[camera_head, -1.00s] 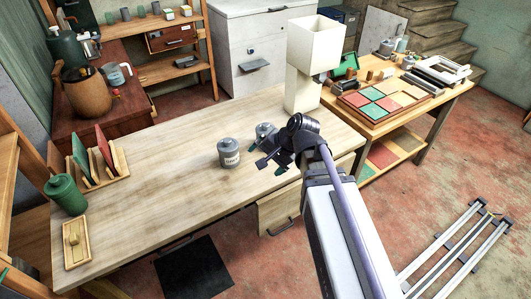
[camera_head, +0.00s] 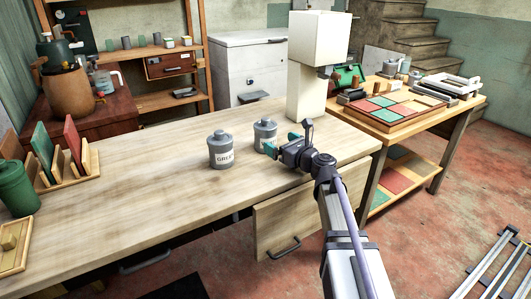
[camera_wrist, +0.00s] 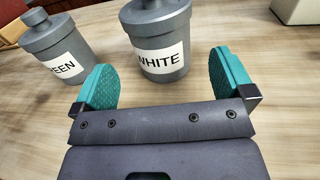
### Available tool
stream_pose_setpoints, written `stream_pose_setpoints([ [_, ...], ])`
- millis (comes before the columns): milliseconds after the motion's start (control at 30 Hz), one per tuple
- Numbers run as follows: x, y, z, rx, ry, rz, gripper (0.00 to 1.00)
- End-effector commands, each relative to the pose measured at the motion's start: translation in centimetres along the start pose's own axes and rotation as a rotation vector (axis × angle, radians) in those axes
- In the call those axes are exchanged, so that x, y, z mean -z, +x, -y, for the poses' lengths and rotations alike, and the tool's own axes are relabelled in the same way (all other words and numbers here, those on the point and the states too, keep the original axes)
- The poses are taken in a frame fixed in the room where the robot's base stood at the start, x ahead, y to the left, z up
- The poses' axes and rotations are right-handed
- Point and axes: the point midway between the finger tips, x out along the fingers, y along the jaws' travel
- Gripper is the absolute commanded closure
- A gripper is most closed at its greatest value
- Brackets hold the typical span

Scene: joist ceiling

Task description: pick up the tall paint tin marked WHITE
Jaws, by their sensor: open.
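The grey tin marked WHITE (camera_wrist: 160,45) stands upright on the bench, ahead of my gripper (camera_wrist: 172,82) and roughly between the lines of its two teal pads in the wrist view. The pads are apart with nothing between them. In the head view the WHITE tin (camera_head: 265,133) is just left of my gripper (camera_head: 285,147), which partly overlaps it there. A second grey tin (camera_head: 222,150), labelled GREEN, stands to its left; in the wrist view this tin (camera_wrist: 62,48) shows only "EEN".
A white lamp-like block (camera_head: 305,95) stands at the bench's back right. A rack with green and red boards (camera_head: 75,165) and a green canister (camera_head: 15,188) are at the left. The wooden bench top (camera_head: 130,205) is clear at the front. A drawer (camera_head: 300,215) stands open below.

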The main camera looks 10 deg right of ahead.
Motion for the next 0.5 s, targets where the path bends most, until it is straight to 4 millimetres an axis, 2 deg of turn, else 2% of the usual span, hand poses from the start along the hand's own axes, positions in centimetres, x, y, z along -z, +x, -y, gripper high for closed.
stream_pose_setpoints([
  [33,1.8,0.0,0.0,0.0,0.0,0.0,0.0],
  [100,0.5,1.2,0.1,-0.002,-0.001,0.0,0.0],
  [300,0.5,2.1,0.0,-0.002,-0.001,0.0,0.0],
  [500,0.5,6.2,0.1,-0.003,-0.001,-0.001,0.0],
])
